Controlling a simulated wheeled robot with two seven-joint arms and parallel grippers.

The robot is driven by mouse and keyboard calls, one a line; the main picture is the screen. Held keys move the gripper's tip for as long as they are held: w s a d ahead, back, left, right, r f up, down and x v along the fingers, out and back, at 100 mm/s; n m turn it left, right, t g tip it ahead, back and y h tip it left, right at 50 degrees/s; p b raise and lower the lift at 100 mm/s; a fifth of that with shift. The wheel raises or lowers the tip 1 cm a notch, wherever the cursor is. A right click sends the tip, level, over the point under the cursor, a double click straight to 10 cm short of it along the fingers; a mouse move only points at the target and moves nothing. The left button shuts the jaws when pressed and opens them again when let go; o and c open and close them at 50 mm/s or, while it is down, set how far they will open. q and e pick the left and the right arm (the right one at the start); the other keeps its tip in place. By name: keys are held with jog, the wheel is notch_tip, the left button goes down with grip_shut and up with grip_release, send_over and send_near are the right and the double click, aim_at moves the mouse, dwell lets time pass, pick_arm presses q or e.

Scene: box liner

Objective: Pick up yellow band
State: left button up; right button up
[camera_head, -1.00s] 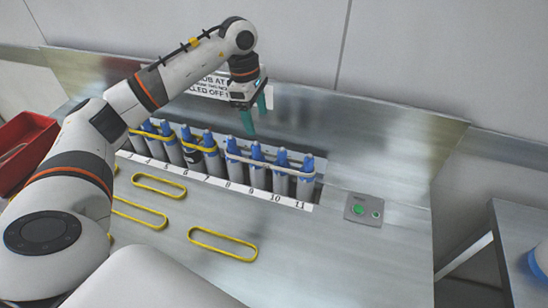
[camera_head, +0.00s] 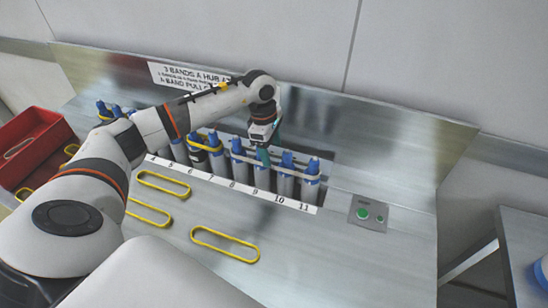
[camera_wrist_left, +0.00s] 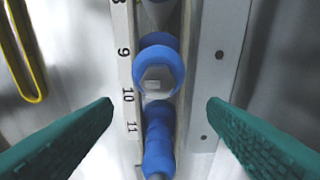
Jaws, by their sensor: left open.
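Yellow bands lie flat on the steel bench: a front one (camera_head: 222,252), a middle one (camera_head: 150,207) and one near the number strip (camera_head: 165,177). Another yellow band (camera_head: 205,148) is looped around blue-topped tubes in the row. My left gripper (camera_head: 268,147) is over the right part of this row, around numbers 9 and 10. In the left wrist view its green fingers (camera_wrist_left: 160,100) are wide apart with blue tube tops (camera_wrist_left: 158,68) between and below them, nothing held. A yellow band (camera_wrist_left: 33,65) shows there at upper left. My right gripper is not in view.
A pale band (camera_head: 285,171) spans the right-hand tubes. A red bin (camera_head: 35,150) stands at the left. A button box (camera_head: 367,213) sits right of the row. The steel back wall (camera_head: 340,120) rises behind; the bench front right is clear.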

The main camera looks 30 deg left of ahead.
pick_arm(q)
jog(key=shift+d+f, duration=0.25)
jog(key=shift+f, duration=1.05)
jog(key=c, duration=1.1)
jog(key=shift+o, duration=0.2)
jog(key=shift+r, duration=0.1)
